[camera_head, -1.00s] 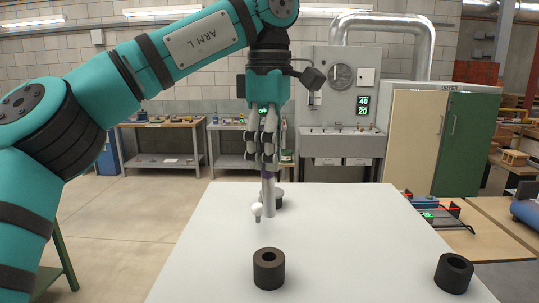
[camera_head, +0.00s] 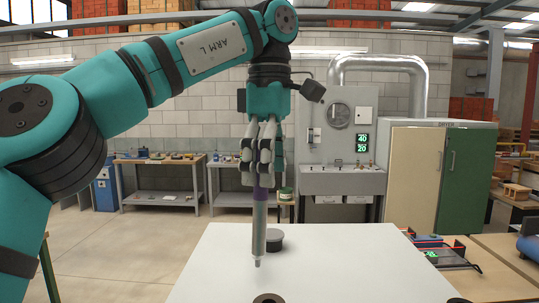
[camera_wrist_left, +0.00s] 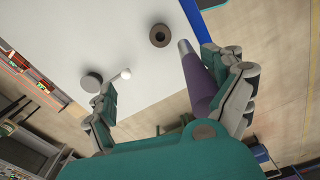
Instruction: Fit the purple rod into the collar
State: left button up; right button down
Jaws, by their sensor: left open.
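The purple rod (camera_head: 260,225) hangs upright at the tips of my left gripper (camera_head: 264,185), with its grey lower part pointing down over the table. In the left wrist view the rod (camera_wrist_left: 199,88) lies along the right-hand fingers, and the fingers of my left gripper (camera_wrist_left: 165,75) are spread open. The head view does not show a clear gap at the rod. A dark brown ring, the likely collar (camera_head: 257,299), is cut by the bottom edge. It shows whole on the table in the wrist view (camera_wrist_left: 159,36), apart from the rod's tip. My right gripper is out of view.
A grey disc (camera_head: 275,241) lies on the white table (camera_head: 345,260) behind the rod. The table's right part looks clear. Benches and a dryer stand farther back.

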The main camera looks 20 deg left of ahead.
pick_arm(q)
notch_tip(320, 180, up, 3)
jog(key=shift+f, duration=0.1)
dwell(0.4)
grip_shut()
dwell(0.7)
dwell(1.1)
